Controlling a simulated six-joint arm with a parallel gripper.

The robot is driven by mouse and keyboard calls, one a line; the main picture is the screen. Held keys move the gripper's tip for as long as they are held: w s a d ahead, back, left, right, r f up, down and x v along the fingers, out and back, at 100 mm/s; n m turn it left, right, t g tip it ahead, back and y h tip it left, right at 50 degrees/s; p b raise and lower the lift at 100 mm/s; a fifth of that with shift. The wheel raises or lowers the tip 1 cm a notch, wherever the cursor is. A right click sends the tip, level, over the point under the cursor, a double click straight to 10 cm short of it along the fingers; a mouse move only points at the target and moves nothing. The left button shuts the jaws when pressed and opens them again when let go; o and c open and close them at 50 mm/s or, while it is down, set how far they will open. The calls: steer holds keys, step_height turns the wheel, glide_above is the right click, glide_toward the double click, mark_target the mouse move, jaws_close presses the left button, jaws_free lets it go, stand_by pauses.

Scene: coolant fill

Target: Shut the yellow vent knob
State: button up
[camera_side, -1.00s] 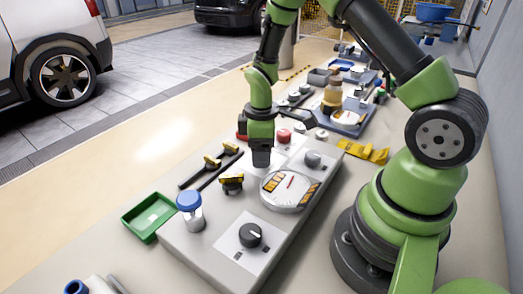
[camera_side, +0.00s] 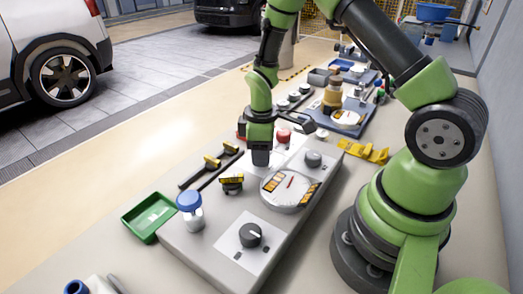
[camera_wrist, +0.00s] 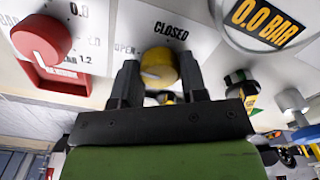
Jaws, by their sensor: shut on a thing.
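The yellow vent knob (camera_wrist: 158,66) sits on the pale panel in the wrist view, with the printed words OPEN to its left and CLOSED (camera_wrist: 170,34) above it. The fingers of my gripper (camera_wrist: 160,75) stand on either side of the knob and are shut on it. I cannot clearly read which way the knob points. In the side view my gripper (camera_side: 261,157) points straight down onto the grey panel box (camera_side: 206,252), and it hides the knob there.
A red knob (camera_wrist: 41,40) is left of my gripper in the wrist view, and a gauge reading 0.0 BAR (camera_wrist: 262,20) is right. The side view shows yellow-handled levers (camera_side: 212,163), a blue-capped bottle (camera_side: 190,211), a black dial (camera_side: 250,235) and a green tray (camera_side: 136,215).

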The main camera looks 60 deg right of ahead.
steer(key=m, duration=0.8)
steer(key=shift+m, duration=0.3)
steer(key=m, duration=0.4)
steer(key=shift+m, duration=2.1)
steer(key=o, duration=0.9)
steer(key=shift+r, duration=0.15)
